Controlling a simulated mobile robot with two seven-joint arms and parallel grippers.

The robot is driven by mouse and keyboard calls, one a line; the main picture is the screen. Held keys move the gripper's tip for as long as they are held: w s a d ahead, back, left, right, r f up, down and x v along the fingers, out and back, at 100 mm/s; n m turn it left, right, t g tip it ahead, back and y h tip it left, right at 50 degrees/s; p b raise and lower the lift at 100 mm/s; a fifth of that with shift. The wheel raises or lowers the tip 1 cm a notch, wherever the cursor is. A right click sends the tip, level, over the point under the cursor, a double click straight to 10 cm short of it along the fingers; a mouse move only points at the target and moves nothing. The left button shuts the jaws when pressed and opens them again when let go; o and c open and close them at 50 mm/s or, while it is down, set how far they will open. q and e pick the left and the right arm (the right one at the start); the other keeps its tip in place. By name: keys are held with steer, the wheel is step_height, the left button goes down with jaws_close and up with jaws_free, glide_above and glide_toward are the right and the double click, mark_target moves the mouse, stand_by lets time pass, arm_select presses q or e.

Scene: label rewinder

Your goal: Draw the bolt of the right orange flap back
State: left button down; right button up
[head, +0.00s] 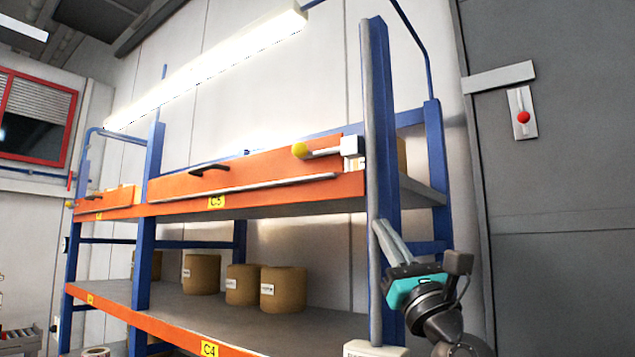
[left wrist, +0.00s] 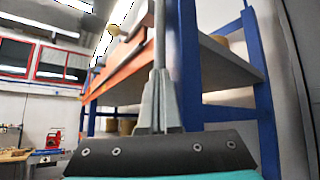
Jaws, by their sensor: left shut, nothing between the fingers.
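The right orange flap (head: 255,172) closes the upper shelf's front above the C5 label. Its bolt is a light rod with a yellow knob (head: 299,151) at the left end. The rod runs right into a white block (head: 350,146) by the blue upright; how deep it sits I cannot tell. In the left wrist view the knob (left wrist: 114,30) shows small, beyond and left of the fingers. My left gripper (head: 379,224) is shut and empty, pointing up by the right upright, below and right of the bolt, apart from it. My right gripper is not in view.
A grey vertical post (head: 372,100) stands in front of the blue upright, between my left gripper and the bolt. Brown rolls (head: 283,290) stand on the lower shelf (head: 330,305). A grey door (head: 560,170) with a red-knobbed lever (head: 523,117) is at right.

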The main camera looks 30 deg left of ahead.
arm_select(q)
steer(key=s+r+n+g+h, duration=0.4)
steer(key=s+r+n, duration=0.4)
steer(key=r+n, duration=0.5)
steer(key=shift+d+n+g+h, duration=0.25)
steer(key=shift+n+g+h, duration=0.15)
steer(key=shift+n+h, duration=0.5)
steer(key=shift+w+a, duration=0.1)
steer(key=p, duration=0.3)
glide_toward(308, 153)
steer(key=w, duration=0.3)
steer(key=a, duration=0.3)
steer(key=shift+w+a+r+p, duration=0.2)
steer(key=shift+a+p, duration=0.1)
steer(key=shift+p, duration=0.05)
